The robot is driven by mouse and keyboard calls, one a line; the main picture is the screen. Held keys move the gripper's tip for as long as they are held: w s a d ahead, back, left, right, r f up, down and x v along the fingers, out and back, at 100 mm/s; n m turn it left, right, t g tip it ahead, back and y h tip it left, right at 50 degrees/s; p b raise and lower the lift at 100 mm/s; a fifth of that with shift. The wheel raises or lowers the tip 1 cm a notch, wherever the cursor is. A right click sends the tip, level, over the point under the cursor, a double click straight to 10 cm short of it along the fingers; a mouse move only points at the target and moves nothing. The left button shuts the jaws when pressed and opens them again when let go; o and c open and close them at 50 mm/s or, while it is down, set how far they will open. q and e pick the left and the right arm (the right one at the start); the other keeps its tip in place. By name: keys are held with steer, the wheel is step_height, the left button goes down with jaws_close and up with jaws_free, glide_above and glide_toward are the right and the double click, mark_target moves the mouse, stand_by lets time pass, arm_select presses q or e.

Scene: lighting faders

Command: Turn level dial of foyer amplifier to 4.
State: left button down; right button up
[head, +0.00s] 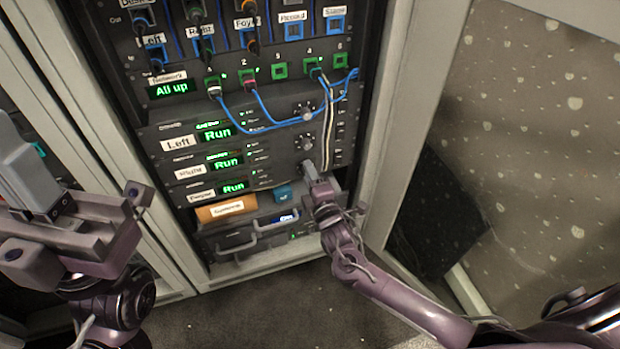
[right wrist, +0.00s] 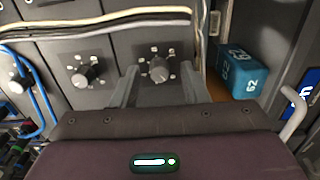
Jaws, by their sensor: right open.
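The foyer amplifier (head: 232,188) is the lowest of three stacked amplifiers in the rack, with a green "Run" display. In the right wrist view, the dial (right wrist: 160,70) is a grey knob ringed by pale marks. The fingers of my right gripper (right wrist: 160,88) are open, one on each side of this dial; I cannot tell whether they touch it. The numbers at the dial are too small to read. My left gripper (head: 62,205) is at the left, away from the dial, its jaw opening unclear.
The dials of the right amplifier (right wrist: 88,74) and left amplifier (right wrist: 17,84) sit beside it. Blue patch cables (head: 262,128) and pale cables (right wrist: 90,22) hang close by. A blue box (right wrist: 240,70) and an orange box (head: 227,209) are below the amplifiers.

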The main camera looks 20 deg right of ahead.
jaws_close()
